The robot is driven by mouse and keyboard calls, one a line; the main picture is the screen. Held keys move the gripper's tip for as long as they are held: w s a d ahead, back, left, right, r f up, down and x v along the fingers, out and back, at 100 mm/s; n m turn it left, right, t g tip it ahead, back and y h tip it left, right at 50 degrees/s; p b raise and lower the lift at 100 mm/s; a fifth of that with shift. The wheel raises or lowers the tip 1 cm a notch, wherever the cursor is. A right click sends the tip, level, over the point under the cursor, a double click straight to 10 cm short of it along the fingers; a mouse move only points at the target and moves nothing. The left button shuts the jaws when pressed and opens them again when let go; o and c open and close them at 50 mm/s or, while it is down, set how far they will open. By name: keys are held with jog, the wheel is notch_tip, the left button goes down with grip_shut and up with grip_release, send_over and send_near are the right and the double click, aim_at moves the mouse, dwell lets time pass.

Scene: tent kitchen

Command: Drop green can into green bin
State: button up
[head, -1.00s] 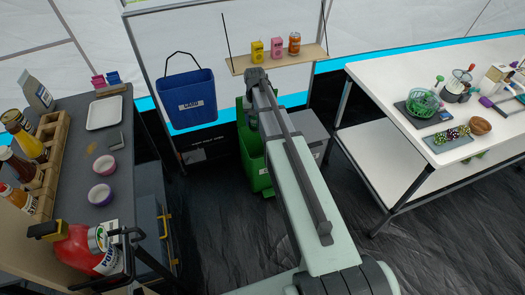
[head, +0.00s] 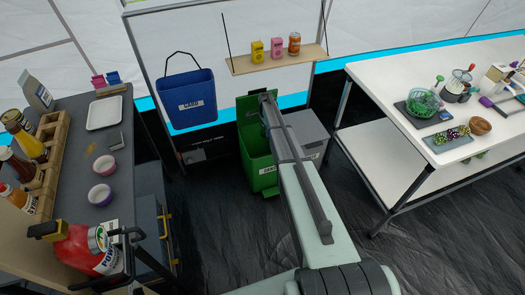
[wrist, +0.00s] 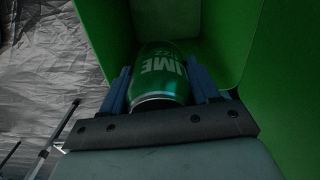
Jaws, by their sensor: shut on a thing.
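The green can (wrist: 160,75), with "LIME" lettering, lies between the two blue fingers of my gripper (wrist: 165,85) in the wrist view. The fingers are shut on it, one on each side. The green bin (head: 256,160) stands on the floor in the head view, its lid raised at the back. Its green inner walls (wrist: 240,35) surround the far end of the can in the wrist view. In the head view my arm reaches over the bin and hides the gripper and the can.
A grey bin (head: 308,135) stands right of the green one. A blue bin (head: 187,98) hangs at the left. A wooden shelf (head: 280,60) with two small cartons and an orange can is above. A white table (head: 400,90) stands to the right.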

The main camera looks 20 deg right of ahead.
jog(key=shift+w+d+f+m, duration=0.15)
jog(key=shift+w+f+m, duration=0.35)
jog(key=shift+f+m, duration=0.1)
jog(key=shift+w+d+f+m, duration=0.15)
jog(key=shift+w+f+m, duration=0.35)
jog(key=shift+m, duration=0.1)
notch_tip(320, 180, down, 6)
jog(key=shift+r, duration=0.2)
jog(key=o, duration=1.1)
notch_tip(320, 180, up, 14)
jog(key=shift+f, duration=0.1)
